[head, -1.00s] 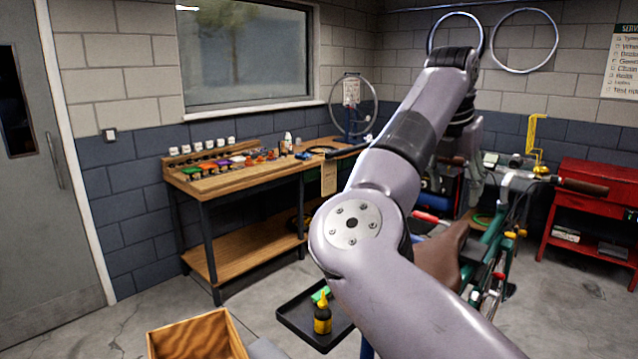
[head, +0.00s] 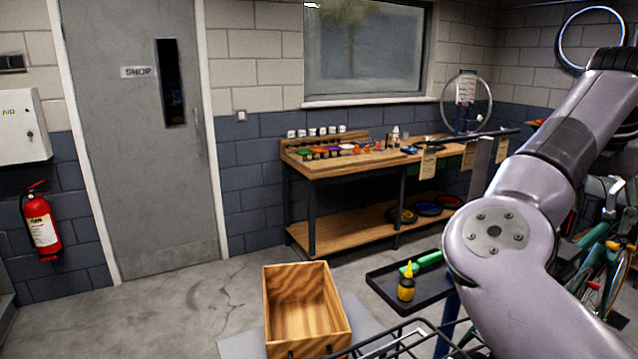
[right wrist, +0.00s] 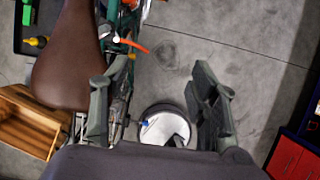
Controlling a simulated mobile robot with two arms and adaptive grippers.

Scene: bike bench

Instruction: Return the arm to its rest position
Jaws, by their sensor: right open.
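My right arm (head: 535,220) fills the right side of the head view, raised and bent. My right gripper (right wrist: 157,105) shows in the right wrist view with its two fingers spread apart. The brown saddle (right wrist: 72,60) of a green bike (head: 603,265) lies just left of the gripper in the wrist view. The gripper itself is not clearly seen in the head view, where the arm hides that area. My left gripper is not in view.
A wire basket (head: 420,337) is at the bottom edge. A workbench (head: 310,172) is at the back wall. A round white-bottomed dish (right wrist: 160,130) lies below the gripper.

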